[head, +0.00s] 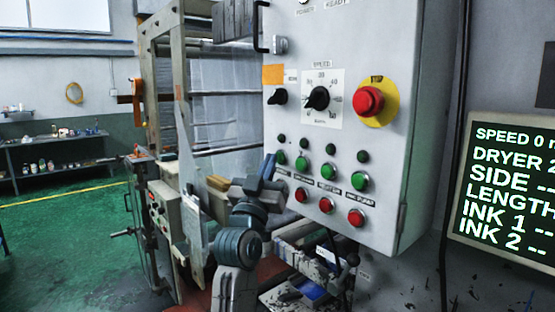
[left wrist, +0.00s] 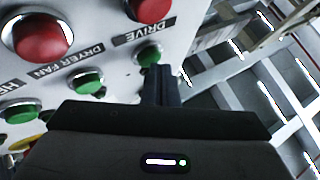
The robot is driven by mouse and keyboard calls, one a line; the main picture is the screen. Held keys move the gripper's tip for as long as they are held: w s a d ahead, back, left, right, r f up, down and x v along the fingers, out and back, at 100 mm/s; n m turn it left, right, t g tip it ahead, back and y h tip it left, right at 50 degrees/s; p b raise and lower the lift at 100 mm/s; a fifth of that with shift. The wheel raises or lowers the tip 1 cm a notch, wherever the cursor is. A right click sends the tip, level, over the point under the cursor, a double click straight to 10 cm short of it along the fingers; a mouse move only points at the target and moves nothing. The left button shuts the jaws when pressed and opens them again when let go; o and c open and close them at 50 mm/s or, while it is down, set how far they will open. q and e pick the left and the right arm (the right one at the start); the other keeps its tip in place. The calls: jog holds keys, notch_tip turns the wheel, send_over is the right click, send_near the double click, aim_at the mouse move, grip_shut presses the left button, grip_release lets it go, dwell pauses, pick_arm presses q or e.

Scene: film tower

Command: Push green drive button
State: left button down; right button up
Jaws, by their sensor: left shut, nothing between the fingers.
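The green drive button (head: 281,157) is the leftmost of a row of green buttons on the grey control box. In the left wrist view the green drive button (left wrist: 150,55) shows beside its DRIVE label, partly behind the fingertips. My left gripper (head: 268,165) is shut and empty, its fingers pointing at the panel just beside this button. In the left wrist view the closed fingertips (left wrist: 161,72) overlap the button's lower edge; I cannot tell whether they touch it. My right gripper is not in view.
The dryer fan green button (left wrist: 87,82) is next to the drive one. Red buttons (head: 326,205) form the row below. A red emergency stop (head: 368,101) and a speed knob (head: 317,98) sit higher. A display screen (head: 510,190) stands at right. Green floor (head: 70,240) is open at left.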

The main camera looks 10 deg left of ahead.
pick_arm(q)
jog(key=shift+w+d, duration=0.15)
dwell(0.7)
jog(key=shift+s+a, duration=0.5)
jog(key=shift+s, duration=0.15)
jog(key=s+a, duration=0.1)
jog(key=s, duration=0.1)
jog(key=s+a+p, duration=0.1)
jog(key=s+a, duration=0.1)
dwell(0.4)
jog(key=shift+w+f, duration=0.1)
jog(key=shift+f, duration=0.05)
dwell(0.4)
